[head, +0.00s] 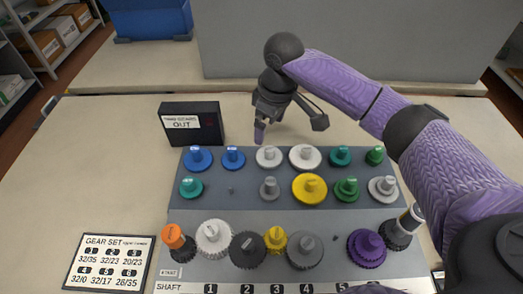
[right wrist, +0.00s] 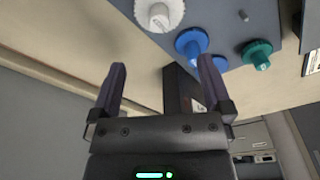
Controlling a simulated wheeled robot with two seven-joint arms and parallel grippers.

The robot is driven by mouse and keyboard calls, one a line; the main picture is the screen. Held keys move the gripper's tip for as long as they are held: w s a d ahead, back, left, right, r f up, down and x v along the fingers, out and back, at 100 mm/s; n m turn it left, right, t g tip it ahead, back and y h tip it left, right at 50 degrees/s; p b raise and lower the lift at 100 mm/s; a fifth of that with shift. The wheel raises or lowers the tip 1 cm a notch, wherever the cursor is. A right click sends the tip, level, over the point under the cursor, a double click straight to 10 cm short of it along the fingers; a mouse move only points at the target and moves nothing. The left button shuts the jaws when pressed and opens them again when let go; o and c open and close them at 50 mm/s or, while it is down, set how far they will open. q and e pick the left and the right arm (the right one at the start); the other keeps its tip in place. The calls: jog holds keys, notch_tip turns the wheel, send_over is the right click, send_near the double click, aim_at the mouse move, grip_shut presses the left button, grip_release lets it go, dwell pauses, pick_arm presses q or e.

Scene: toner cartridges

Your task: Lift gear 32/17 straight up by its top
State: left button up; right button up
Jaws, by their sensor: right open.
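Gears with upright top knobs stand on a grey board (head: 250,207). Their markings are too small to read, so I cannot tell which is gear 32/17. The back rows hold blue (head: 197,158), white (head: 305,157), yellow (head: 310,187), green (head: 346,190) and teal (head: 191,187) gears. My left gripper is out of view.
A black box labelled OUT (head: 192,124) stands at the board's back left corner. A gear set card (head: 110,262) lies front left, listing 32/17 as number 5. Bare pegs show on the board (head: 230,190).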

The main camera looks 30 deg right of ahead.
aim_at(270, 149)
notch_tip(270, 149, down, 4)
jog(key=shift+f+b, duration=0.25)
jog(key=shift+b, duration=0.8)
jog(key=shift+f, duration=0.2)
notch_tip(270, 149, down, 5)
jog(key=b, duration=0.3)
jog(key=shift+f, duration=0.1)
jog(key=shift+r, duration=0.2)
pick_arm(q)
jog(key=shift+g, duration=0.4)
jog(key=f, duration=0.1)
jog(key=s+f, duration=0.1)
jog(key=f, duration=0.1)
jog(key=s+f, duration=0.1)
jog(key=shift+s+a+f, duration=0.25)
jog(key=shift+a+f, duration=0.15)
pick_arm(e)
jog(key=c, duration=0.9)
